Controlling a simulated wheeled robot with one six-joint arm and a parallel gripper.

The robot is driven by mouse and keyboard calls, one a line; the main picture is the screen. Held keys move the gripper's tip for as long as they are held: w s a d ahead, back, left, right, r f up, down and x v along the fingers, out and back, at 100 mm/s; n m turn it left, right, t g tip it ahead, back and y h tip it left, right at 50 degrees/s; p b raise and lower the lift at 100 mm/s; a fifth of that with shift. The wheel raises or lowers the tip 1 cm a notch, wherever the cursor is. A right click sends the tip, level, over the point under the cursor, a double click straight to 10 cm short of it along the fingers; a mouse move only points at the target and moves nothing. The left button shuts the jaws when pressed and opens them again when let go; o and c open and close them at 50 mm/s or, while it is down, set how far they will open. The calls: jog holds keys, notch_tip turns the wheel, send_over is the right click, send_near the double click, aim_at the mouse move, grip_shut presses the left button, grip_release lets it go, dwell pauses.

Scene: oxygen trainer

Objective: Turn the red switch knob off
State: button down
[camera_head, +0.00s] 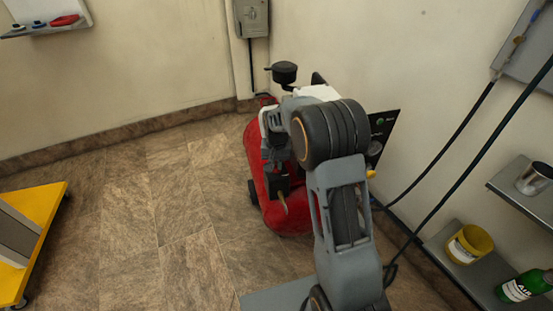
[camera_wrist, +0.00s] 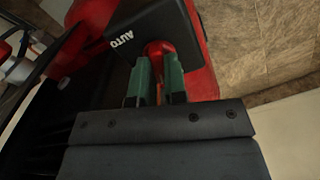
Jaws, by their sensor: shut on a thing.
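The red switch knob (camera_wrist: 158,50) shows in the wrist view, on a black box (camera_wrist: 150,22) marked "AUTO". My gripper (camera_wrist: 158,75) is shut on the knob, with one green-padded finger on each side of it. The fingers hide part of the knob. In the head view, the red compressor tank (camera_head: 262,190) stands on the floor near the corner, and my arm reaches over it. My arm hides the knob and the gripper's fingertips there.
A yellow cart (camera_head: 40,205) is at the left. A grey shelf on the right wall holds a yellow pot (camera_head: 468,244) and a green bottle (camera_head: 522,287); a metal cup (camera_head: 535,178) stands above. Black hoses hang beside my arm. The tiled floor at left-centre is clear.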

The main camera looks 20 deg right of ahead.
aim_at(276, 165)
jog(key=shift+n+p, duration=0.75)
jog(key=shift+n, duration=0.85)
jog(key=shift+w+a+n, duration=0.1)
jog(key=shift+n, duration=0.2)
jog(key=c, duration=1.2)
grip_release()
jog(key=shift+o, duration=0.2)
notch_tip(276, 165, up, 14)
jog(key=p, duration=0.3)
jog(key=shift+f, duration=0.1)
